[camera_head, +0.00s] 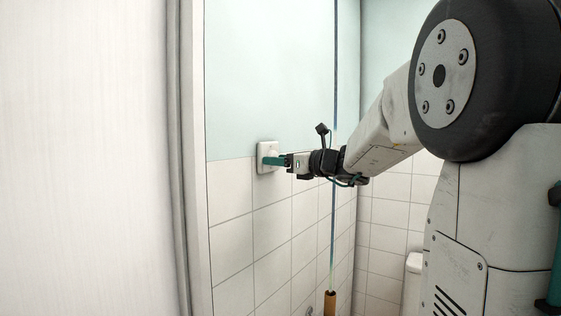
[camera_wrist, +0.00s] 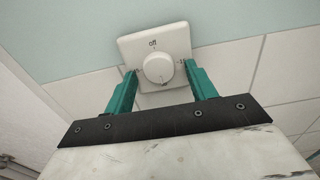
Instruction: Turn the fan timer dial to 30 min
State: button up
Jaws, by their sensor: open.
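The fan timer dial (camera_wrist: 157,68) is a round white knob on a square white wall plate (camera_wrist: 128,46). The word "off" is printed above the knob, and a small dark mark shows near its lower edge. My gripper (camera_wrist: 161,68) is open, with one teal finger on each side of the knob and a small gap showing on both sides. In the head view the plate (camera_head: 262,146) is on the wall, and my gripper (camera_head: 270,161) reaches it from the right, its fingers hiding much of the knob.
The plate sits where pale green paint (camera_head: 265,80) meets white tiles (camera_head: 232,238). A thin upright pole (camera_head: 334,225) stands behind my wrist. A white panel and frame edge (camera_head: 185,200) fill the left. Part of a white toilet (camera_head: 413,264) shows low at right.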

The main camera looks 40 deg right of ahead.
jog(key=v, duration=0.8)
jog(key=shift+w, duration=0.1)
dwell(0.3)
jog(key=s+a+f+n+g, duration=0.5)
jog(key=s+a+f+n, duration=0.1)
jog(key=a+f+n, duration=0.15)
jog(key=s+a+f+n+g, duration=0.5)
jog(key=a+f+n+g, duration=0.15)
jog(key=f+n, duration=0.25)
jog(key=s+a+f+n+g+h, duration=0.2)
jog(key=s+a+f+n+h, duration=0.1)
jog(key=s+n, duration=0.4)
jog(key=s+a+f+n+g+h, duration=0.2)
jog(key=s+a+f+n+h, duration=0.1)
jog(key=s+n, duration=0.5)
jog(key=shift+s+a+f, duration=0.65)
jog(key=shift+s+a, duration=0.2)
